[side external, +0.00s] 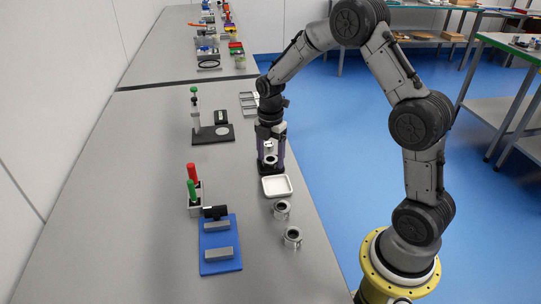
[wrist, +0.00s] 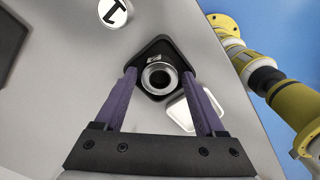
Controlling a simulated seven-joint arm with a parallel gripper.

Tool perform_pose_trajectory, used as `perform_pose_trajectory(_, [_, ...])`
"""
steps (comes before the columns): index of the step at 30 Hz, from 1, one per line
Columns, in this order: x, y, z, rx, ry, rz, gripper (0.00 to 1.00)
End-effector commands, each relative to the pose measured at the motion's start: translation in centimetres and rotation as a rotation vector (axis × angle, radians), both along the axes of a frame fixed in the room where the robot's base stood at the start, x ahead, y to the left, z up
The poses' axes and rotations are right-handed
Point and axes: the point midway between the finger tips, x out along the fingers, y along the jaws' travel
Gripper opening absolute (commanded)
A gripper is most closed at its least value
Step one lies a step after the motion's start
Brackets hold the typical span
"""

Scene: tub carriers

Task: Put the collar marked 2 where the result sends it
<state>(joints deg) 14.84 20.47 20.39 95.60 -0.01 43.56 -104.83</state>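A grey metal collar (wrist: 159,77) stands on a black diamond-shaped base (wrist: 150,46) in the wrist view. A small pale label sits beside its bore; I cannot read it. In the side view this collar (side external: 270,160) is partly hidden between my fingers, on the black base (side external: 271,169). My gripper (wrist: 159,75) is open, with one purple finger on each side of the collar and gaps showing. The gripper (side external: 271,155) points down in the side view. Two more metal collars (side external: 281,210) (side external: 292,237) stand near the table's right edge; no number is readable on them.
A white tray (side external: 277,186) lies just in front of the black base. Left are a red and green-handled holder (side external: 195,204), a blue board (side external: 220,262) with grey blocks, and a post stand (side external: 197,138). A white disc (wrist: 113,12) bears a bold mark resembling 1.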

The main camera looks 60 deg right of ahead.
Motion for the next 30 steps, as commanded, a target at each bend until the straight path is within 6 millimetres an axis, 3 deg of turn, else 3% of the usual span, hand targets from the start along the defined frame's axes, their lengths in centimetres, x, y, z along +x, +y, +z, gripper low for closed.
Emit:
perform_pose_trajectory(8, [0.1,0.0,0.7,-0.001,-0.003,0.0,0.81])
perform_pose_trajectory(21, [0.1,0.0,8.8,-0.001,-0.005,0.0,0.81])
perform_pose_trajectory(30, [0.0,0.0,12.2,-0.001,-0.003,-0.003,0.81])
